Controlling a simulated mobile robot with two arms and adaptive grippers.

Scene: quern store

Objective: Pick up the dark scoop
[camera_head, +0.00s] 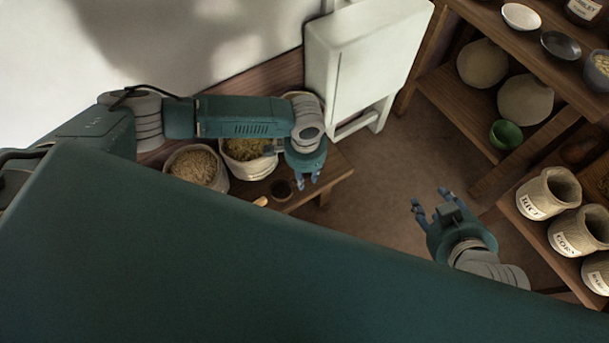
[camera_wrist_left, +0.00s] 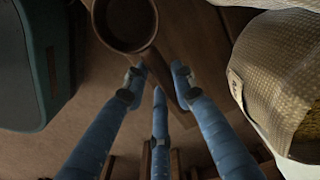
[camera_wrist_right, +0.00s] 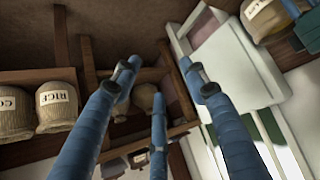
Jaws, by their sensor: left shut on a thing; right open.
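The dark scoop (camera_head: 282,189) shows in the head view as a small round bowl over the wooden bench, left of my left gripper (camera_head: 306,181). In the left wrist view its round bowl (camera_wrist_left: 126,22) lies just beyond the fingertips, and its brown handle runs back between them. My left gripper (camera_wrist_left: 158,84) is shut on this handle. I cannot tell whether the scoop touches the bench or is just clear of it. My right gripper (camera_head: 430,199) is open and empty over the floor; in the right wrist view nothing is between its fingers (camera_wrist_right: 168,78).
Sacks of grain (camera_head: 196,167) and of yellowish stuff (camera_head: 250,160) stand on the bench (camera_head: 330,178), close to my left arm. A pale piece (camera_head: 261,201) lies nearby. A white cabinet (camera_head: 360,60) stands behind.

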